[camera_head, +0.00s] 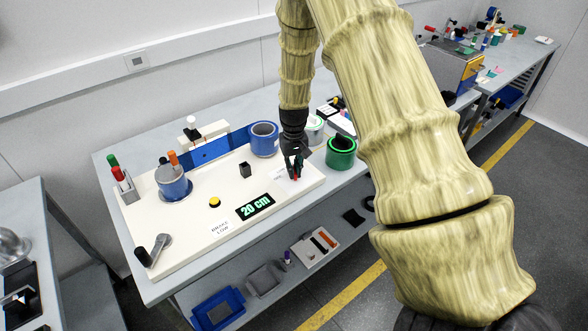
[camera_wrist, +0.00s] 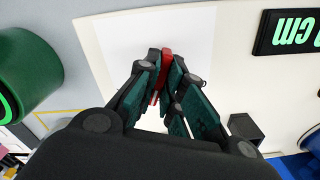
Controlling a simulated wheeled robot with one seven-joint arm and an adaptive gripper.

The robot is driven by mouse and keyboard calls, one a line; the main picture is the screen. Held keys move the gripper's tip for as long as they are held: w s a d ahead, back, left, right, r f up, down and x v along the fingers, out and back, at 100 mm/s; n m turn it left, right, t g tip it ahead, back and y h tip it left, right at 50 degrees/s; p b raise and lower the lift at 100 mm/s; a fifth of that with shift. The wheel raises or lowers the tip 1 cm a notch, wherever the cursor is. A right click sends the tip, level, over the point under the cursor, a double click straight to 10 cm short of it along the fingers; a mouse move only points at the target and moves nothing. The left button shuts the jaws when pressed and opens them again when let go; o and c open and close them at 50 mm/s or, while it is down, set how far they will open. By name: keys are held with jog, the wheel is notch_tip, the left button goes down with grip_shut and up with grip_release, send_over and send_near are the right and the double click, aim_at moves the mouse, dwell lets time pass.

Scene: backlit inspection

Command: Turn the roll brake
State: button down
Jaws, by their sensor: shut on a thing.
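A cream board (camera_head: 185,238) lies on the grey table. It bears printed words that look like "BRAKE LOW" (camera_head: 222,228), a yellow round knob (camera_head: 214,202) near them, and a dark display (camera_head: 255,207) reading "20 cm". A blue roll (camera_head: 173,184) stands on the left of the board, and another blue roll (camera_head: 264,139) at the back. My gripper (camera_head: 294,173) is at the board's right end, away from the yellow knob. In the wrist view its fingertips (camera_wrist: 166,64) are shut on a narrow red piece (camera_wrist: 166,55). The fingers hide most of this piece. I cannot tell which part is the brake.
A small black block (camera_head: 245,170) stands on the board; it also shows in the wrist view (camera_wrist: 246,131). A crank (camera_head: 152,250) sits at the front left corner. A green roll (camera_head: 341,152) stands right of my gripper. Pens (camera_head: 122,180) stand at the left edge.

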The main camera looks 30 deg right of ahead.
jog(key=m, duration=0.3)
jog(key=shift+w+r+m, duration=0.1)
jog(key=shift+m, duration=2.1)
jog(key=shift+w, duration=0.1)
jog(key=c, duration=1.5)
grip_release()
jog(key=shift+c, duration=0.2)
notch_tip(320, 180, up, 12)
jog(key=shift+a, duration=0.1)
